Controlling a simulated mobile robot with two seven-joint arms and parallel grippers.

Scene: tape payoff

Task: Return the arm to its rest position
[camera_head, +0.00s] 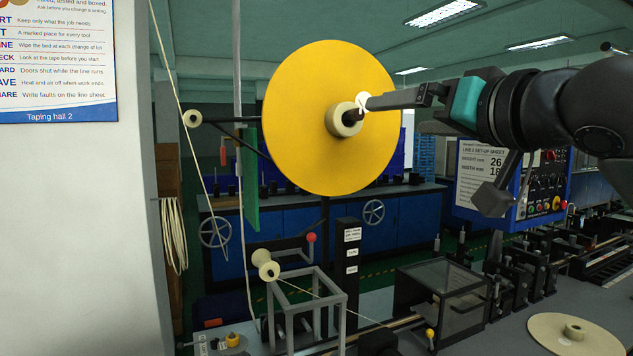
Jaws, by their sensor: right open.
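My right arm comes in from the right at the top. My right gripper (368,102) is open, with its fingertips at the hub (344,121) of the large yellow disc (310,95). A small white loop shows at the fingertips; I cannot tell whether it belongs to the hub or lies between the fingers. I cannot tell whether the fingers touch the hub. The disc stands upright on a dark post. My left gripper is not in view.
A white pillar (75,230) fills the left side. A guide roller (192,118) on an arm stands left of the disc. Below are a metal frame (345,300) and a dark clear-sided box (440,298). A control panel (542,180) stands behind my arm. A pale disc (560,340) lies at lower right.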

